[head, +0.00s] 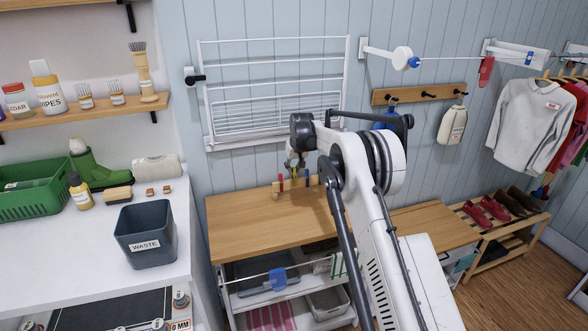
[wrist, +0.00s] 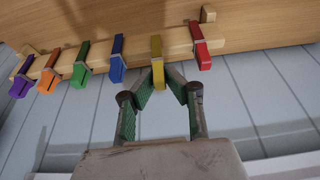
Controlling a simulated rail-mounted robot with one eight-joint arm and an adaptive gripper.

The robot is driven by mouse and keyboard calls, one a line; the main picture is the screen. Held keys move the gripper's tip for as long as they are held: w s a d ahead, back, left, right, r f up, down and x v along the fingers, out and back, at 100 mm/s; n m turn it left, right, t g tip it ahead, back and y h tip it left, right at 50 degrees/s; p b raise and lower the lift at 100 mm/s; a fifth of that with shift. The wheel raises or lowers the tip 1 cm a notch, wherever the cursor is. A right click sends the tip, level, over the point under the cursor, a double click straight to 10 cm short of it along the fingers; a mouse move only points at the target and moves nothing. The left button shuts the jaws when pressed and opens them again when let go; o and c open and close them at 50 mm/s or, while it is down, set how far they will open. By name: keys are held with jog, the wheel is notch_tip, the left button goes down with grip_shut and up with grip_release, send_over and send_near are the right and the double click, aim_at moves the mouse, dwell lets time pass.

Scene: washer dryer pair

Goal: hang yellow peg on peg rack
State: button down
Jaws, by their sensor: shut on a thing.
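The yellow peg (wrist: 156,50) is between the fingertips of my gripper (wrist: 160,77) in the wrist view, and the gripper is shut on it. The peg's upper part overlaps the wooden rail of the peg rack (wrist: 178,41), between the blue peg (wrist: 117,60) and the red peg (wrist: 200,48). I cannot tell whether its jaws are around the rail or only in front of it. In the head view my gripper (head: 294,166) is over the small rack on the wooden worktop, and my arm hides part of it.
Green (wrist: 80,66), orange (wrist: 49,75) and purple (wrist: 21,77) pegs sit along the rail in the wrist view. A wire drying rack (head: 275,85) is on the wall behind. A grey waste bin (head: 146,235) stands left. The worktop's left part (head: 238,225) is clear.

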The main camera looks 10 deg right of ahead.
jog(key=shift+f+b, duration=0.45)
jog(key=shift+f, duration=0.4)
jog(key=c, duration=1.7)
grip_release()
